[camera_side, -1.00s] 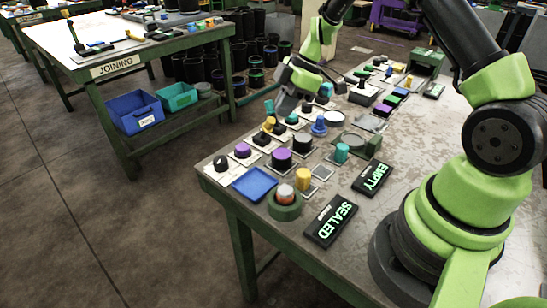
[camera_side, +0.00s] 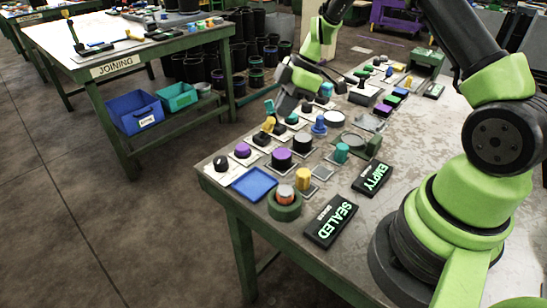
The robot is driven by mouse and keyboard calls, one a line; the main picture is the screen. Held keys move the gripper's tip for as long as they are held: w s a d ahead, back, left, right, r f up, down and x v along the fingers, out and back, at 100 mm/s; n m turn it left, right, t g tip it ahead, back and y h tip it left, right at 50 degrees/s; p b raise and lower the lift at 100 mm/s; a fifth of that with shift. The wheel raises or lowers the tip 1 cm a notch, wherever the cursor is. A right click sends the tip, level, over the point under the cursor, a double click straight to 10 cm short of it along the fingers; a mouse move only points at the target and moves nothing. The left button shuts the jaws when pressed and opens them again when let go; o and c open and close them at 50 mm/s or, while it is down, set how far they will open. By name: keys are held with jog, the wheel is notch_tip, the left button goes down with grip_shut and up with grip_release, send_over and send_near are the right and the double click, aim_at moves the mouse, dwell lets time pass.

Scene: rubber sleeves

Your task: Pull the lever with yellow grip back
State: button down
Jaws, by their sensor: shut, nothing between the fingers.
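A lever with a yellow grip (camera_side: 268,124) stands on a dark base among the parts on the near left of the green-legged workbench. It is small in the view, and its exact tilt is hard to tell. My gripper (camera_side: 282,112) points down just behind and to the right of the yellow grip, close to a lever with a teal-green grip (camera_side: 269,106). My gripper is shut and holds nothing. I cannot tell whether its fingertips touch either lever.
Purple-topped cylinders (camera_side: 281,154), a blue tray (camera_side: 254,184), a blue knob (camera_side: 319,126) and a teal cylinder (camera_side: 341,153) crowd the bench around the levers.

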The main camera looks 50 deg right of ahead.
aim_at(267, 127)
dwell(0.6)
jog(key=shift+f, duration=2.3)
jog(key=shift+w, duration=0.15)
